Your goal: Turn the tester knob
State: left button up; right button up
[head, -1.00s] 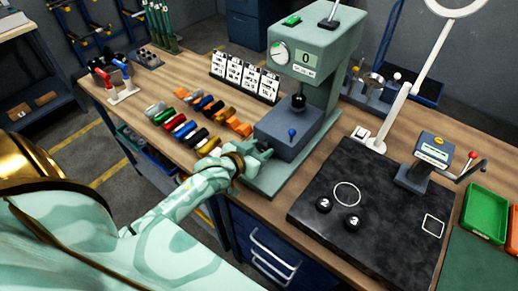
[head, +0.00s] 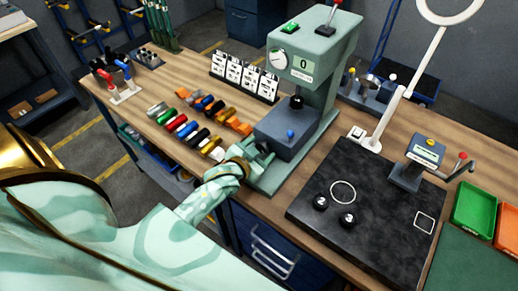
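The green bench tester (head: 325,90) stands at the back middle of the bench, with a display reading 0 and a round white dial (head: 279,62) on its head. I cannot tell which of these is the tester knob. My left gripper (head: 261,157) is low at the front-left corner of the block, beside the tester's base and below the blue knob. Its fingers are small and partly hidden by the wrist, so their opening is unclear. My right gripper is out of view.
Several coloured cylinders (head: 188,128) lie left of the tester, before a row of white cards (head: 244,74). Right of it are a black plate (head: 365,215) with two black knobs, a lever device (head: 416,163), a lamp stand (head: 392,112) and a green bin (head: 474,210).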

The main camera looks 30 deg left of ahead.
pick_arm(q)
jog(key=p+v, duration=0.1)
jog(key=v, duration=1.5)
jog(key=shift+p, duration=0.35)
jog(key=shift+s+d+r, duration=0.1)
jog(key=shift+r, duration=0.1)
dwell(0.3)
jog(key=w+f, duration=0.2)
jog(key=w, duration=0.3)
jog(key=w+f+n+h, duration=0.1)
jog(key=w+f, duration=0.1)
jog(key=w, duration=0.3)
jog(key=w+f+n, duration=0.1)
jog(key=w+f, duration=0.1)
jog(key=w, duration=0.3)
jog(key=shift+w+a+h+b, duration=0.2)
jog(key=shift+a+h+b, duration=0.1)
jog(key=shift+a, duration=0.05)
